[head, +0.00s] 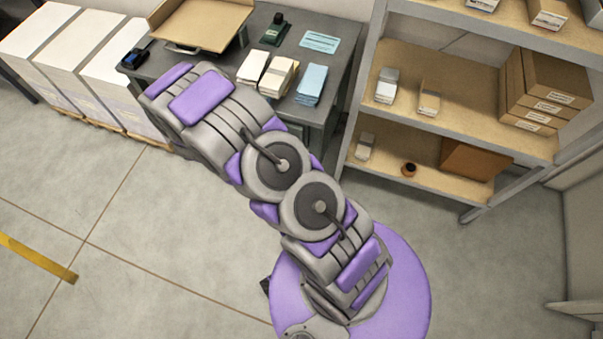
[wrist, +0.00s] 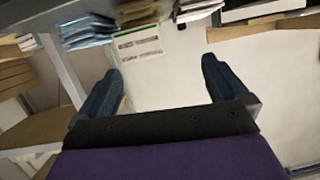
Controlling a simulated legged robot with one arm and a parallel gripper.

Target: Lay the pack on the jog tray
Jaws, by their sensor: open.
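The jog tray appears to be the tan, raised-edge tray (head: 205,22) at the back of the grey table in the head view. I cannot tell which item is the pack. White (head: 252,68), cream (head: 279,76) and blue (head: 311,84) stacks lie on the table to the right of the tray. In the wrist view, the blue stack (wrist: 86,32) is at the upper left and a tan edge (wrist: 265,27) at the upper right. My gripper (wrist: 162,82) is open, its dark blue fingers apart with nothing visibly held. The arm hides it in the head view.
The grey table (head: 340,62) also bears a dark green device (head: 275,28), a blue-and-black device (head: 133,58) and a light blue card (head: 320,41). Shelving (head: 465,125) with small packages and cartons stands right. Tall white stacks (head: 75,45) stand left. Floor in front is mostly clear.

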